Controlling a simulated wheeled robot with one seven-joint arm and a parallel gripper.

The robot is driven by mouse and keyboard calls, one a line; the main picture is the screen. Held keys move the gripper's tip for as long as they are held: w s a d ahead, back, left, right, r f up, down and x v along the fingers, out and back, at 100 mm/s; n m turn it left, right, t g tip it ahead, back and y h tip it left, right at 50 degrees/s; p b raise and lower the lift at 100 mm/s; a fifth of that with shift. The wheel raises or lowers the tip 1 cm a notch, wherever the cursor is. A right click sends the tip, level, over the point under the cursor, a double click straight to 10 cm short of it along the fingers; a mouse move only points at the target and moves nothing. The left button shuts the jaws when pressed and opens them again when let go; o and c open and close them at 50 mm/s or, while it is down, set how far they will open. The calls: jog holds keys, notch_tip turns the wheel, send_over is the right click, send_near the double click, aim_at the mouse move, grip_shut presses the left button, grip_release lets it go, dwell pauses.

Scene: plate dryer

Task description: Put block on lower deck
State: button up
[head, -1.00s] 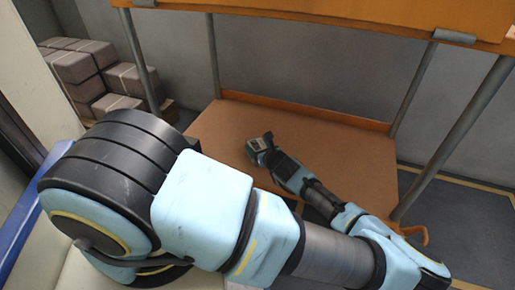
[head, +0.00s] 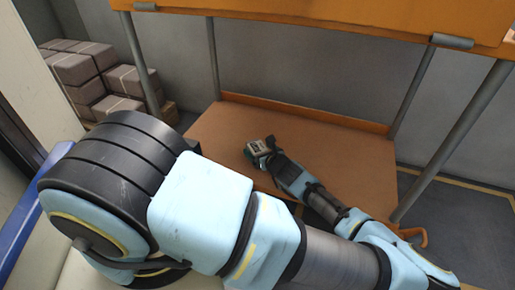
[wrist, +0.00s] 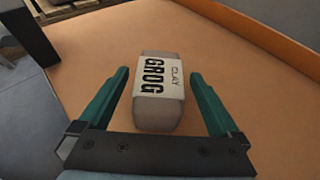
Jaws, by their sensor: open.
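In the wrist view the block (wrist: 157,110), greyish with a white label reading "CLAY GROG", sits on the brown surface of the lower deck (wrist: 215,60). My gripper (wrist: 160,92) is open, its two green fingers standing apart on either side of the block with gaps between. In the head view my gripper (head: 254,150) is over the middle of the lower deck (head: 340,165), with the block showing as a small light patch (head: 260,146) at its tip. Whether a finger touches the block cannot be seen in the head view.
An orange upper deck (head: 320,30) on grey posts (head: 425,90) stands above the lower deck. Brick-like blocks (head: 75,70) are stacked at the back left. A raised orange edge (head: 305,113) runs along the lower deck's back. Much of the lower deck's right side is bare.

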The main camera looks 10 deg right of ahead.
jog(key=p+v, duration=0.2)
jog(key=v, duration=0.8)
jog(key=shift+s, duration=0.25)
jog(key=shift+d, duration=0.1)
